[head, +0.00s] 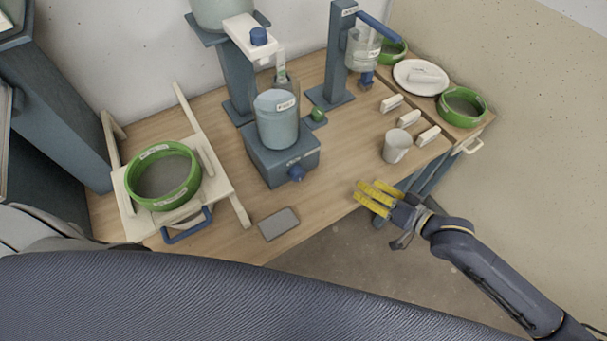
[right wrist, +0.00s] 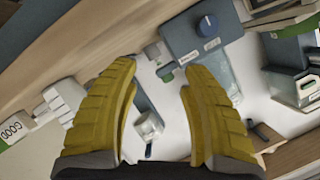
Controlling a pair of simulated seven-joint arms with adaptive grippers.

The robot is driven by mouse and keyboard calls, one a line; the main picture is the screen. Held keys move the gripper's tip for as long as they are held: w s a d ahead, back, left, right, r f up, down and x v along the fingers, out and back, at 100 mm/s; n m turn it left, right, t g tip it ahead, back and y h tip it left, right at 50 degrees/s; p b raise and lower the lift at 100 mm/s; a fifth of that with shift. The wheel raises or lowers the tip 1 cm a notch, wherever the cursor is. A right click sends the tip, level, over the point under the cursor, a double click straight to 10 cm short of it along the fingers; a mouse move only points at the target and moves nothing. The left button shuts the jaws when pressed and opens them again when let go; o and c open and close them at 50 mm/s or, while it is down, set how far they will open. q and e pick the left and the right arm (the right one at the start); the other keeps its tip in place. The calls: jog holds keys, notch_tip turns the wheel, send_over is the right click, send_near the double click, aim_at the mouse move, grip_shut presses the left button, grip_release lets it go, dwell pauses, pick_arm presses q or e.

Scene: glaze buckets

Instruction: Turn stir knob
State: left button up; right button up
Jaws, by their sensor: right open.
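The stir base is a blue-grey box (head: 282,158) on the wooden table, with a blue knob (head: 296,173) on its front face. A light blue bucket (head: 277,118) with a label stands on the box. In the right wrist view, a dark blue knob (right wrist: 207,25) shows on a blue labelled face, beyond the fingertips. My right gripper (head: 374,197) has yellow fingers and is open and empty. It is over the table's front edge, to the right of the knob and apart from it. My left gripper is not in view.
A white mug (head: 397,146) and several white labelled blocks (head: 409,118) stand at the right. A green-rimmed sieve (head: 163,175) rests on a wooden frame at the left. A grey slab (head: 278,224) lies at the front edge. Table between box and mug is clear.

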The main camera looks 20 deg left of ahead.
aim_at(301, 177)
jog(key=s+a+r+g+y, duration=0.1)
jog(key=s+a+r+g, duration=0.1)
jog(key=s+a, duration=0.3)
jog(key=x, duration=1.5)
jog(key=shift+a+r, duration=0.25)
jog(key=shift+a, duration=0.25)
jog(key=shift+c, duration=0.3)
grip_shut()
